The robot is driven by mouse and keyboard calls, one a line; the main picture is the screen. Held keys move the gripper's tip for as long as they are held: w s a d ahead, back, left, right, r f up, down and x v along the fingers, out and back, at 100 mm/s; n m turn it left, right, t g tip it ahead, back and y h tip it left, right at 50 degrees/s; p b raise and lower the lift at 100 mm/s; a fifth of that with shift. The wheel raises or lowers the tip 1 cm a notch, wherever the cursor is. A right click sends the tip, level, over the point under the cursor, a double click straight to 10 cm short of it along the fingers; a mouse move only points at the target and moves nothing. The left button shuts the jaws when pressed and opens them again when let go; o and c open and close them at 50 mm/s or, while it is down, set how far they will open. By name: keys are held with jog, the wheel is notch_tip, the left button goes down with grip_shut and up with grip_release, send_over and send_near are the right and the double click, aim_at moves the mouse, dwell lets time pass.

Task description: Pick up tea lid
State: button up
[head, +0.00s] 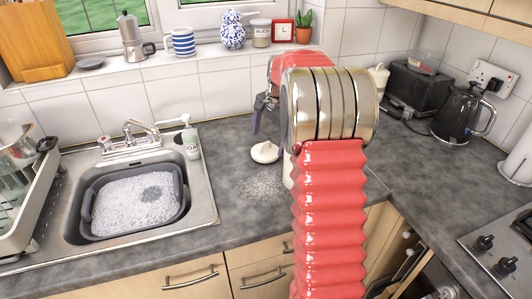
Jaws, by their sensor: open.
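A small white lid with a raised top (265,153) lies on the dark grey worktop, right of the sink; I take it to be the tea lid. My gripper (256,124) is above and slightly left of the lid, seen partly behind my red arm. Its dark fingers point down and it is open and empty, apart from the lid. A white object (288,176) just right of the lid is mostly hidden behind my arm, so I cannot tell what it is.
A soap bottle (191,143) stands by the sink (203,205), which holds a grey basin (91,218) of suds. A kettle (459,110) and toaster (415,88) stand at the right. Worktop left of the lid is clear; a pale speckled patch (262,190) lies in front.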

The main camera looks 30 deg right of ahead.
aim_at(266, 152)
jog(key=shift+w+f, duration=0.2)
jog(key=shift+f, duration=0.65)
jog(key=shift+w+f, duration=0.15)
jog(key=shift+f, duration=0.7)
jog(key=shift+w+f, duration=0.2)
jog(key=shift+f, duration=0.65)
jog(key=shift+c, duration=0.5)
jog(key=c, duration=0.8)
jog(key=shift+r, duration=0.15)
notch_tip(266, 152, up, 10)
jog(key=shift+f, duration=0.1)
jog(key=shift+d, duration=0.1)
